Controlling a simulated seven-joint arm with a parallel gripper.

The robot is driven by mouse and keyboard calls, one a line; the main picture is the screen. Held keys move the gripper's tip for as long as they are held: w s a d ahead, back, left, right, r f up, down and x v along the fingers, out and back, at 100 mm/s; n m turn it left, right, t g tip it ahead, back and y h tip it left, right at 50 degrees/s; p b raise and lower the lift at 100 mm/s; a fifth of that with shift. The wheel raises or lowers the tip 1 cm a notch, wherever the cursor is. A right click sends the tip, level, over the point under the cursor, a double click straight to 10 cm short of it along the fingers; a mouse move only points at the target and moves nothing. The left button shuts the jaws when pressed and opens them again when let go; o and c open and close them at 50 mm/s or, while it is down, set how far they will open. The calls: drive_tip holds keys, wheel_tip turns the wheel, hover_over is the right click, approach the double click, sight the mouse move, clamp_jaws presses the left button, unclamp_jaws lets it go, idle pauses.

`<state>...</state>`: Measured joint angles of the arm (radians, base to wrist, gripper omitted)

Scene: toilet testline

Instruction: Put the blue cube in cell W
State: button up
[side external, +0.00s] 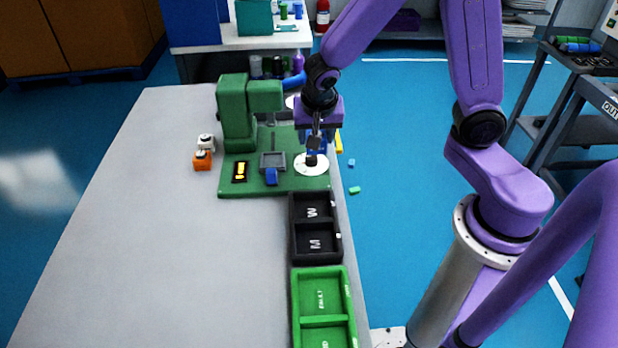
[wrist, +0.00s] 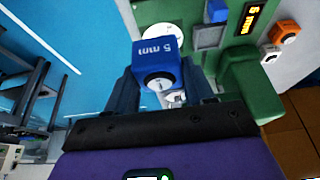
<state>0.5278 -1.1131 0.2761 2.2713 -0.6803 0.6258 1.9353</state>
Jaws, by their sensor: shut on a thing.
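My gripper (wrist: 158,82) is shut on a blue cube (wrist: 158,60). In the side external view my gripper (side external: 313,145) is above the white disc (side external: 312,170) of the green station; the held cube is small and largely hidden there. Cell W (side external: 305,205) is the far compartment of the black tray, nearer the camera than the station; it looks empty. Cell M (side external: 308,253) is beside it.
The green station (side external: 237,110) has an upright arm, a grey pad (side external: 272,160), a blue part (side external: 271,177) and a yellow-lit display (side external: 240,171). An orange cube (side external: 202,160) and a white cube (side external: 206,142) stand left. A green tray (side external: 297,290) is nearest. The table's left is clear.

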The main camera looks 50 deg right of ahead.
drive_tip(key=s+a+f, duration=0.2)
drive_tip(key=s, duration=1.5)
drive_tip(key=w+a+f, duration=0.1)
drive_tip(key=w+f, duration=0.2)
drive_tip(key=w, duration=0.1)
drive_tip(key=w+a+f, duration=0.1)
drive_tip(key=w+f, duration=0.2)
drive_tip(key=w, duration=0.1)
drive_tip(key=w+f, duration=0.3)
drive_tip(key=w, duration=0.2)
drive_tip(key=shift+w+a+f, duration=0.1)
drive_tip(key=shift+a, duration=0.3)
drive_tip(key=shift+w+f, duration=0.3)
drive_tip(key=shift+f, duration=1.55)
drive_tip(key=shift+f, duration=0.1)
drive_tip(key=o, duration=0.8)
